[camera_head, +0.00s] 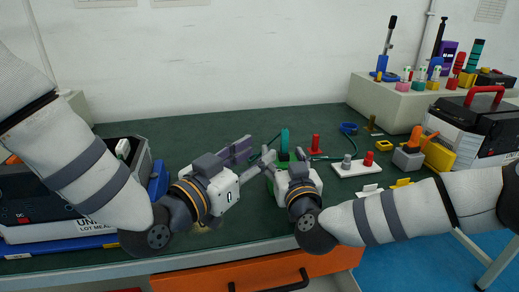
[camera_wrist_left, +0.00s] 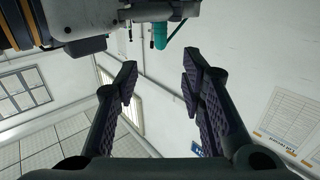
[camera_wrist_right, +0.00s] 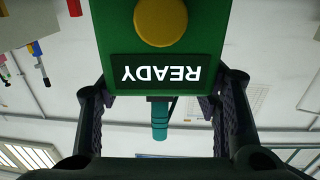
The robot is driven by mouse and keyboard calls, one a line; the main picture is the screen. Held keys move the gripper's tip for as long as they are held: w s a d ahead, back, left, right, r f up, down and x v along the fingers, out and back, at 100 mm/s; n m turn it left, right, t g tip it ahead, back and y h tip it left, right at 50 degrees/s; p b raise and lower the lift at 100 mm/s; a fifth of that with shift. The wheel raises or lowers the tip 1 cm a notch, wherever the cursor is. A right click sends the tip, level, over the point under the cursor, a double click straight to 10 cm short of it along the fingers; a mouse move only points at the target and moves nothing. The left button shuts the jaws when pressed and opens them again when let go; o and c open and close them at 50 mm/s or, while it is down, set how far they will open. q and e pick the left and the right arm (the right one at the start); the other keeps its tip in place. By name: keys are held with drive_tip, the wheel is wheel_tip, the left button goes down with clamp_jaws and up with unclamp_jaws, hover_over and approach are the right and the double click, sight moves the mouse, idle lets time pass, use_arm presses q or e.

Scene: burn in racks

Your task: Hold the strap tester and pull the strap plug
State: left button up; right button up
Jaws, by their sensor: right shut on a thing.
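The strap tester (camera_wrist_right: 160,45) is a green box with a yellow button and a READY label, upside down in the right wrist view. My right gripper (camera_wrist_right: 165,95) is shut on it, with a finger on each side. In the head view the tester (camera_head: 284,157) is mostly hidden by my right gripper. The teal strap plug (camera_wrist_right: 160,118) sticks out from the tester; it shows in the head view (camera_head: 285,139) and at the top of the left wrist view (camera_wrist_left: 176,30). My left gripper (camera_wrist_left: 158,72) is open and empty, left of the tester, apart from the plug.
A black and white unit (camera_head: 30,215) stands at the left of the green bench (camera_head: 210,126). To the right are a white block with posts (camera_head: 355,167), a red post (camera_head: 315,143) and a blue ring (camera_head: 348,128). An orange drawer (camera_head: 250,270) is below the front edge.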

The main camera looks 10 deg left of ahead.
sight(283, 134)
use_arm(q)
drive_tip(key=x, duration=1.1)
drive_tip(key=shift+w+d, duration=0.1)
drive_tip(key=shift+w, duration=0.2)
clamp_jaws()
